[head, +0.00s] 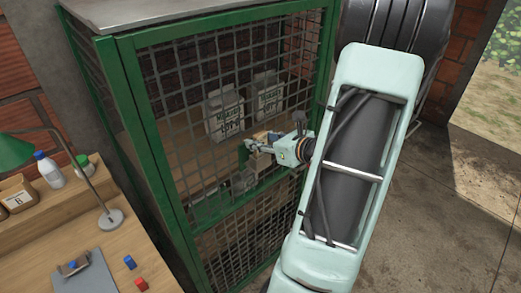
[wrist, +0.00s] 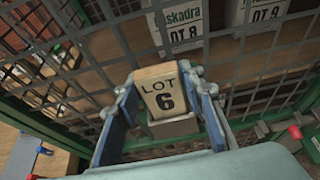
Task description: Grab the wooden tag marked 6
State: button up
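The wooden tag marked "LOT 6" (wrist: 164,90) stands upright in front of the cage mesh in the wrist view. Its lower end meets a small grey holder (wrist: 175,127). My gripper (wrist: 163,84) is open, with one blue finger on each side of the tag. A narrow gap shows between the tag and the right finger; on the left the finger is very close, and contact there is unclear. In the head view my gripper (head: 252,146) is at the front of the green cage, and the tag is mostly hidden by it.
The green-framed mesh cage (head: 152,135) holds white-labelled bags (head: 224,115) on a wooden shelf behind the mesh. A wooden desk (head: 85,250) with a lamp, bottles and a clipboard (head: 85,278) is at the left. Concrete floor (head: 440,230) is clear at the right.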

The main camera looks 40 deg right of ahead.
jog(key=c, duration=0.7)
jog(key=shift+o, duration=0.2)
jog(key=shift+r, duration=0.1)
